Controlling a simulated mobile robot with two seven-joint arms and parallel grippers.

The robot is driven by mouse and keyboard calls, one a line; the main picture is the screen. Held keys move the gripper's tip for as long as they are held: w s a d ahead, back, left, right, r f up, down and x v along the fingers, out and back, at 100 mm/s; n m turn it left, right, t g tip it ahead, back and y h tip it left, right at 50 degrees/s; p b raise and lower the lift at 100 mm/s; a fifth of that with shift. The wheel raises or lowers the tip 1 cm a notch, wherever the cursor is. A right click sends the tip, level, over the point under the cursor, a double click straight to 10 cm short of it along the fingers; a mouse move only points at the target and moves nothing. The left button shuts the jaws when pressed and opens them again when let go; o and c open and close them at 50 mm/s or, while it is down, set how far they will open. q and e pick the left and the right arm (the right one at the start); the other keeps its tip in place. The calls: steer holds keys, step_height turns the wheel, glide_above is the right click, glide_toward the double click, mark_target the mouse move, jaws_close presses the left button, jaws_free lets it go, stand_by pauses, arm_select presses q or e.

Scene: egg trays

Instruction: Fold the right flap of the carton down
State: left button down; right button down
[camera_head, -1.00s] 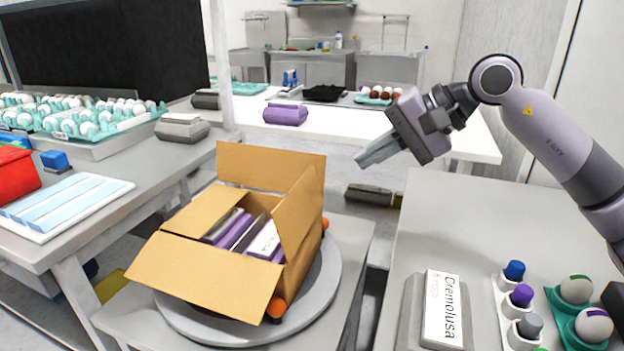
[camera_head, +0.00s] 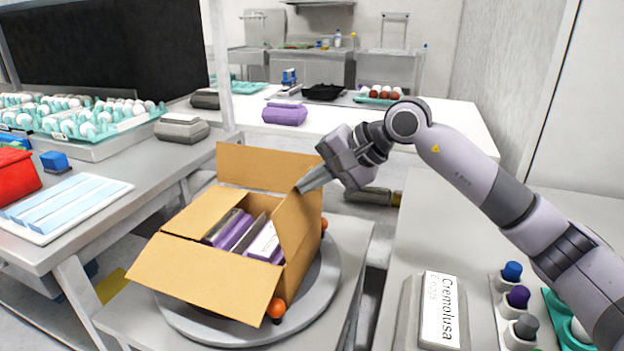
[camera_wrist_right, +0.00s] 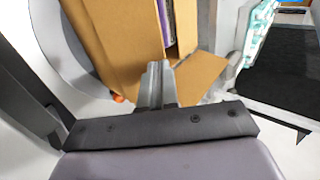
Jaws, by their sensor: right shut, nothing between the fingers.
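The open cardboard carton (camera_head: 215,277) stands on a round grey turntable (camera_head: 190,328). Its right flap (camera_head: 300,220) stands up, leaning inward a little. The back flap (camera_head: 260,166) is upright, the left flap (camera_head: 200,211) lies outward to the left, and the front flap hangs out to the front. Purple-and-white packs (camera_head: 238,231) stand inside. My right gripper (camera_head: 300,188) is shut and empty, its tips at the top of the right flap; contact cannot be told. In the right wrist view its fingers (camera_wrist_right: 157,72) point at the carton cardboard (camera_wrist_right: 120,40). My left gripper is not in view.
Orange balls (camera_head: 276,308) sit at the carton's right side on the turntable. A grey counter at the right holds a labelled box (camera_head: 440,308) and capped bottles (camera_head: 517,297). A purple carton (camera_head: 285,113) lies on the back table.

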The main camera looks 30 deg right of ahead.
steer(key=shift+w+a+r+p, duration=0.1)
steer(key=shift+w+a+p, duration=0.15)
steer(key=shift+p, duration=0.55)
